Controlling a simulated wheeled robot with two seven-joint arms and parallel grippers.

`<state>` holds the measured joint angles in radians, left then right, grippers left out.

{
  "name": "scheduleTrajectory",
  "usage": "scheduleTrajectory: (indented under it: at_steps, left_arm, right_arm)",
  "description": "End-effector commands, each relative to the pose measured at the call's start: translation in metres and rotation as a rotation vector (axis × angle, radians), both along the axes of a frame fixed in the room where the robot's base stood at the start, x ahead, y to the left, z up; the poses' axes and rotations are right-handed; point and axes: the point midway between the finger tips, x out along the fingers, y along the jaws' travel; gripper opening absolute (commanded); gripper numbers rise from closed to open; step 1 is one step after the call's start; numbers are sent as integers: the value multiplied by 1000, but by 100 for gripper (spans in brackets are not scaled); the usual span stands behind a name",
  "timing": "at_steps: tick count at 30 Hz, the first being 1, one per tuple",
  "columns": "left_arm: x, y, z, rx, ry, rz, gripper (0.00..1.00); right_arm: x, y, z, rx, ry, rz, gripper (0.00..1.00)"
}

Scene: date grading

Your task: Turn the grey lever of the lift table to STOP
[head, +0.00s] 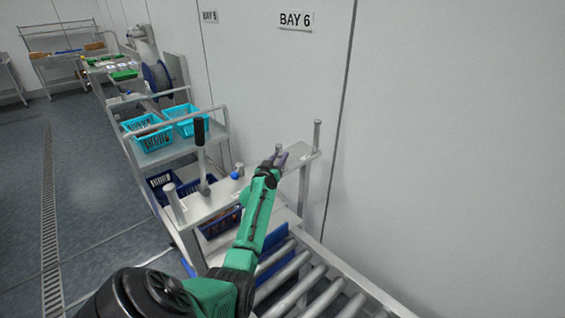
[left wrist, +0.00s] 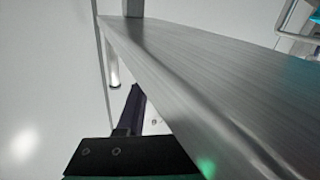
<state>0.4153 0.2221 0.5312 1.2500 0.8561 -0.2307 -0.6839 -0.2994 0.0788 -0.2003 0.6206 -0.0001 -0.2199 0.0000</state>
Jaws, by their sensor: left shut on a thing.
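The steel top of the lift table (head: 222,196) runs along the wall in the head view, and its brushed surface (left wrist: 215,65) fills much of the left wrist view. My left gripper (head: 280,158) is at its far right end, jaws shut on a small grey piece (head: 278,148), which looks like the tip of the grey lever. The jaws hide most of it. In the left wrist view one dark finger (left wrist: 134,108) shows beside the steel edge; the grip itself is hidden. No STOP mark is readable. My right gripper is not in view.
A black-handled upright lever (head: 200,133) and a blue knob (head: 237,174) stand on the steel top. A grey post (head: 317,136) rises just right of my gripper. Rollers (head: 300,290) lie in front. Turquoise baskets (head: 147,132) stand behind. The wall is close on the right.

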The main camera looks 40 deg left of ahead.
Motion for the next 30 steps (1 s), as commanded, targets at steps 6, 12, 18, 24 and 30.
scheduleTrajectory:
  at_steps: [6,12,18,24,30]
  left_arm:
    - [-2,3,-2,0,0,-44,0]
    - [-3,3,0,-4,-1,-50,0]
    - [-2,3,0,-4,-2,-49,0]
    - [-2,3,0,-2,-2,-49,64]
    - [-3,2,0,-2,-2,-49,64]
  right_arm:
    - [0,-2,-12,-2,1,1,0]
    - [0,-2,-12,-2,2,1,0]
    - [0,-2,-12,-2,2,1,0]
    - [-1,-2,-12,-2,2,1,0]
    - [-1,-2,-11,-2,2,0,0]
